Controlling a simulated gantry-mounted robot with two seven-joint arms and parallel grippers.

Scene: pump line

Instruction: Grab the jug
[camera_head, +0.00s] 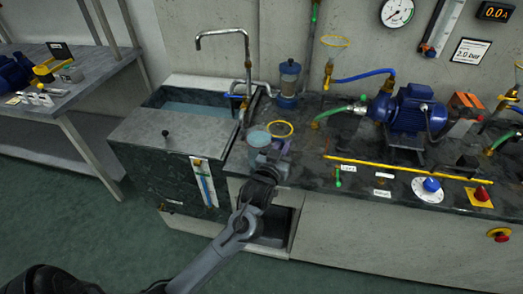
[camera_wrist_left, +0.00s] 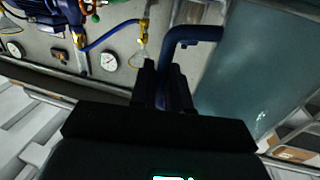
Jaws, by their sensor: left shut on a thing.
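The jug (camera_head: 258,138) is a clear, bluish container near the front left edge of the dark counter, just right of the sink. In the left wrist view its large translucent body (camera_wrist_left: 262,65) fills the right side, with a dark blue handle (camera_wrist_left: 190,36). My left gripper (camera_head: 266,172) is at the jug's near side, and its fingers (camera_wrist_left: 166,85) are shut on the handle in the left wrist view. My gripper hides the jug's lower part, so I cannot tell whether it touches the counter. My right gripper is not in view.
A sink (camera_head: 195,108) with water and a tap (camera_head: 225,34) stands left of the jug. A yellow ring (camera_head: 279,129) is close beside it. A blue pump (camera_head: 408,108) and hoses occupy the right. A yellow rail (camera_head: 400,168) runs along the counter.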

